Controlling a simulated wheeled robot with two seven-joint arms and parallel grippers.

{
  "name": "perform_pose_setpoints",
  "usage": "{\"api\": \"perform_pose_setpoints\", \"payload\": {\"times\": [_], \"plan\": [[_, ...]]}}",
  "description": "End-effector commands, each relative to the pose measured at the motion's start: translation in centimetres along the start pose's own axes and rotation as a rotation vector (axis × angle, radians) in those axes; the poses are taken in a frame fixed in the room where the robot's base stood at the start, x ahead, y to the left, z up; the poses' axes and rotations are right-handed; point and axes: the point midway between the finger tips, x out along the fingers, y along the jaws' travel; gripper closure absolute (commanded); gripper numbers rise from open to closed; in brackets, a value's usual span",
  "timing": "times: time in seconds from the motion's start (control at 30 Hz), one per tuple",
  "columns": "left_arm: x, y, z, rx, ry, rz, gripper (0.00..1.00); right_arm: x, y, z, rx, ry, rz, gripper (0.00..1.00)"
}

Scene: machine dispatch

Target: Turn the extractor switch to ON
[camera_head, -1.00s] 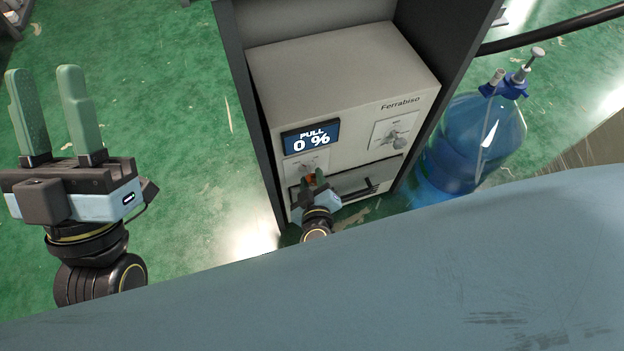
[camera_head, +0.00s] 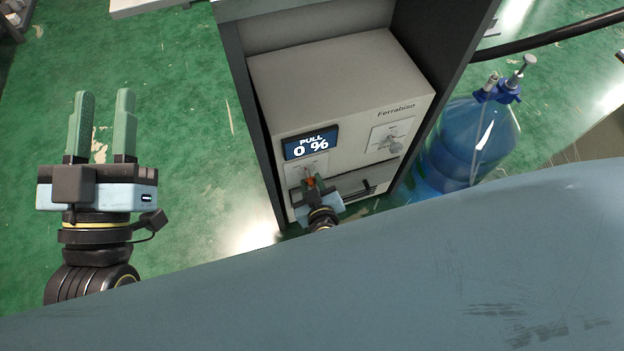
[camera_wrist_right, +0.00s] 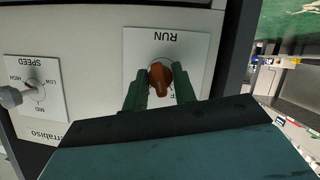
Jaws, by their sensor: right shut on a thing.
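The extractor (camera_head: 340,75) is a pale box marked Ferrabiso in a dark frame. Its display (camera_head: 310,143) reads PULL 0 %. The orange-red switch knob (camera_wrist_right: 160,78) sits on a white plate marked RUN (camera_wrist_right: 142,45), upside down in the right wrist view. Part of a label ending in F shows beside the knob; the rest is hidden. My right gripper (camera_wrist_right: 157,92) is shut on the knob, one green finger on each side. It also shows small at the front panel in the head view (camera_head: 311,181). My left gripper (camera_head: 103,95) is open and empty, left of the machine.
A SPEED plate (camera_wrist_right: 40,75) with a grey knob (camera_wrist_right: 10,96) is beside the RUN plate. A dark handle bar (camera_head: 358,188) crosses the lower front. A blue bottle (camera_head: 465,145) stands right of the machine. Green floor (camera_head: 185,100) is clear to its left.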

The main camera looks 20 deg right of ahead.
Motion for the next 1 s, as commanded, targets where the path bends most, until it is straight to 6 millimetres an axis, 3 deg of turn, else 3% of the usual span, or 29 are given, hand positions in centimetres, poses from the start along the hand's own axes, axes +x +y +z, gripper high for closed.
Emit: {"api": "perform_pose_setpoints", "payload": {"times": [0.13,0.33,0.47,0.7,1.0], "plan": [[-0.4,-0.7,3.1,0.011,-0.196,-0.015,0.64,-0.1,0.2,-0.1,0.122,-0.001,-0.053,0.96],[-0.8,-0.9,4.4,0.014,-0.268,-0.020,0.64,0.0,0.2,0.1,0.297,0.000,-0.126,0.96],[-0.5,-0.7,3.5,0.011,-0.201,-0.015,0.64,0.1,0.2,0.2,0.410,0.001,-0.173,0.96],[-0.2,0.2,-0.8,-0.003,0.082,0.005,0.64,0.1,0.2,0.4,0.600,0.002,-0.252,0.96],[-0.9,0.2,-2.7,-0.002,0.288,0.007,0.64,0.1,0.3,0.4,0.771,0.001,-0.321,0.96]]}}
